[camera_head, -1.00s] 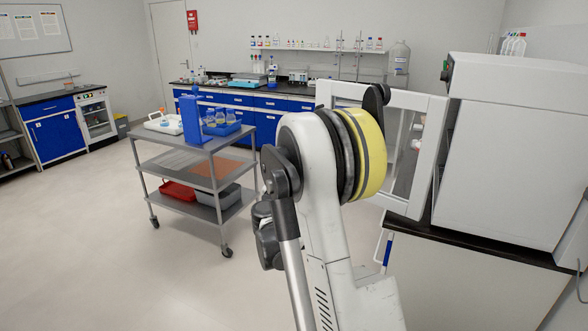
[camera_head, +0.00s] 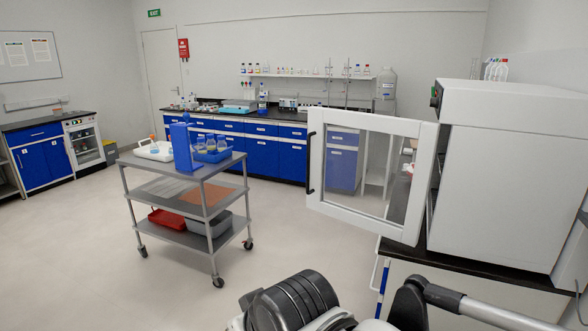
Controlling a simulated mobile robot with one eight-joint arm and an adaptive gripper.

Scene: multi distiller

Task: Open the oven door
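The oven (camera_head: 500,175) is a large white box on the dark-topped bench at the right, seen from its side. Its white-framed glass door (camera_head: 320,206) stands swung wide open, sticking out to the left of the body. A black vertical handle (camera_head: 310,163) is on the door's free left edge, with nothing touching it. The oven's inside is mostly hidden from this angle. Parts of my arm show along the bottom edge, below and apart from the door. My gripper's fingers are not visible.
A grey cart (camera_head: 232,161) with a blue holder (camera_head: 184,147), flasks and trays stands at left centre. Blue cabinets (camera_head: 282,153) line the back wall. The black bench edge (camera_head: 495,269) lies under the oven. The floor at left and between cart and bench is clear.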

